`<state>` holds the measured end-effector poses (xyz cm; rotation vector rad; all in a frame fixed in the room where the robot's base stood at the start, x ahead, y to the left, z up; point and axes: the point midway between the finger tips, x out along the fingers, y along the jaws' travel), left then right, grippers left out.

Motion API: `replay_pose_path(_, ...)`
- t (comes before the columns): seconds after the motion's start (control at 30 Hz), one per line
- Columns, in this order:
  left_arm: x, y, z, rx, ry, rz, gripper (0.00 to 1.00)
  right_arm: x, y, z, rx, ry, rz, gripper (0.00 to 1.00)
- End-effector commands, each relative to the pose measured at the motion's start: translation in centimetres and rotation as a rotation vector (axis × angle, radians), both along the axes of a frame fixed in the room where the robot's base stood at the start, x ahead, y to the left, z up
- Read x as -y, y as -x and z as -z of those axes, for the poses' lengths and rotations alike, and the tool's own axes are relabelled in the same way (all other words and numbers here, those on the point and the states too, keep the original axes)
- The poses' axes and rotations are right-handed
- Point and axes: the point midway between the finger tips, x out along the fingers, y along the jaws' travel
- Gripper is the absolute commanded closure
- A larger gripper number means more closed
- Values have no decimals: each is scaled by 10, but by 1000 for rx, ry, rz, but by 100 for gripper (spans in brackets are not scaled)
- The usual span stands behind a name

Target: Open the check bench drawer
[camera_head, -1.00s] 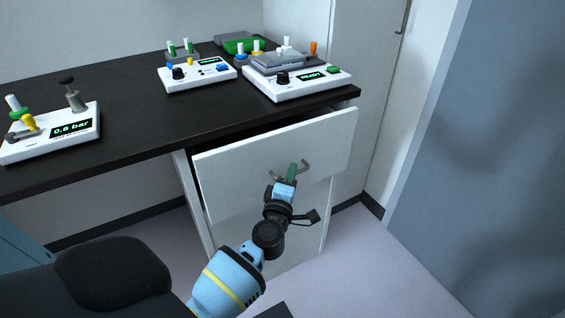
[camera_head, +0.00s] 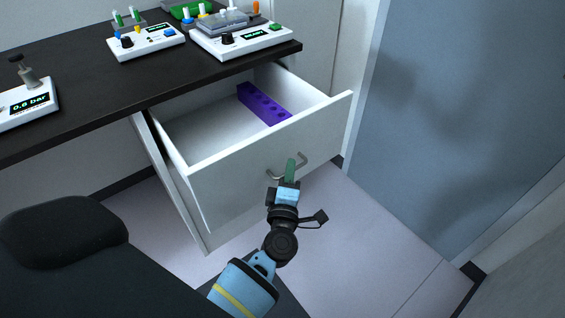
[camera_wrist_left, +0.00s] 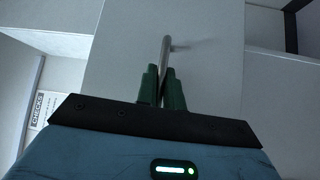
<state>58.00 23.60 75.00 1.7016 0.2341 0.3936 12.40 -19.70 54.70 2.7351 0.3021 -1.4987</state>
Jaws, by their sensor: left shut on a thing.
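The check bench drawer (camera_head: 232,167) is white and pulled well out from under the dark bench top, so its inside shows in the head view. A grey bar handle (camera_head: 303,160) is on its front panel. My left gripper (camera_head: 290,170) is shut on the handle. In the left wrist view the green fingers (camera_wrist_left: 162,88) close around the handle bar (camera_wrist_left: 165,50) in front of the drawer front (camera_wrist_left: 207,60). My right gripper is not seen.
A purple block with holes (camera_head: 264,104) lies inside the drawer at the back right. Several white devices, such as the one with a green display (camera_head: 243,40), stand on the dark bench top (camera_head: 95,98). A dark chair (camera_head: 62,232) is at lower left. Floor right of the drawer is clear.

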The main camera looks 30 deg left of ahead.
Motion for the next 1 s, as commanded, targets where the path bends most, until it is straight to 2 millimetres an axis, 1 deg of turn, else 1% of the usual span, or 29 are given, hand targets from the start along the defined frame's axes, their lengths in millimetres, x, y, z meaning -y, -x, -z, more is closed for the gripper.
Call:
replay_pose_path(0.1,7,3,0,-1,0,0,100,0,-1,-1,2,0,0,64)
replay_pose_path(0.2,10,4,0,-1,0,0,100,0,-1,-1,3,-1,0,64)
replay_pose_path(0.57,11,5,0,1,1,-1,100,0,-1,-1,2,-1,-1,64)
replay_pose_path(0.6,11,5,0,1,1,-1,88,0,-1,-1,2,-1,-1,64)
replay_pose_path(0.73,10,5,0,1,1,-1,71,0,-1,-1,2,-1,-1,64)
replay_pose_path(0.77,10,5,0,1,1,-1,70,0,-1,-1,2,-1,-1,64)
replay_pose_path(1.0,11,4,0,0,0,0,70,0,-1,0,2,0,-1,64)
